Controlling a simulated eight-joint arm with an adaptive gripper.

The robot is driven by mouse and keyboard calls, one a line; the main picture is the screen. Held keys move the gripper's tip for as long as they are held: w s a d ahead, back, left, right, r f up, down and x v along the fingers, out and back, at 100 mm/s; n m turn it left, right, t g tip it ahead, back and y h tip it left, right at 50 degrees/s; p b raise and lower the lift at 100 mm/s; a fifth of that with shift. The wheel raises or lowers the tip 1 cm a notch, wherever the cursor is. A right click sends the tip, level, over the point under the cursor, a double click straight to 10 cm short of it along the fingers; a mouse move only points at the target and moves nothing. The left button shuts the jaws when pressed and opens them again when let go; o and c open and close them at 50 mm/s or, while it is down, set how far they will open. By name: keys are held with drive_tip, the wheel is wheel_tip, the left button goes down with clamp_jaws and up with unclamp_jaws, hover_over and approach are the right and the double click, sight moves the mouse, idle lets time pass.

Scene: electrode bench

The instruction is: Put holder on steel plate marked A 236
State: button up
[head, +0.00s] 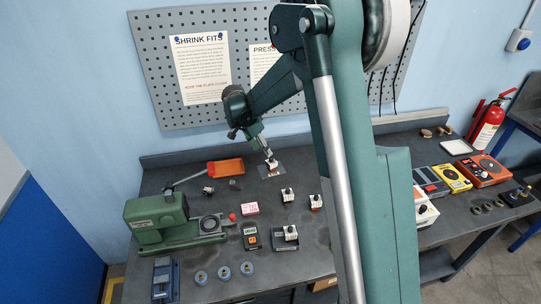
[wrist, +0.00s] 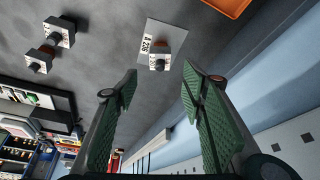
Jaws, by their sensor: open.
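The steel plate marked A 236 (head: 279,174) lies on the bench below my gripper. In the wrist view the plate (wrist: 153,30) shows its label along one side. A small white holder with a dark knob (wrist: 159,62) appears to stand upright on the plate, near its edge; it also shows in the head view (head: 271,162). My gripper (wrist: 160,72) is open, with its fingertips apart on either side of the holder in the picture and no contact visible. In the head view my gripper (head: 264,150) is close above the holder and partly covers it.
Two similar holders (head: 287,195) (head: 315,202) stand to the right on the bench. A green press (head: 160,220) stands at the left.

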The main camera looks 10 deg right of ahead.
drive_tip(key=s+d+r+n+t+y, duration=0.25)
drive_tip(key=s+r+n, duration=0.35)
drive_tip(key=s+r, duration=1.25)
drive_tip(key=s+f+n+t+y, duration=0.1)
drive_tip(key=s+n+t, duration=0.2)
drive_tip(key=s, duration=2.4)
drive_tip(key=n, duration=0.4)
drive_tip(key=shift+s+d+f+y, duration=0.3)
drive_tip(key=shift+s+d+y, duration=0.05)
drive_tip(key=shift+d, duration=0.05)
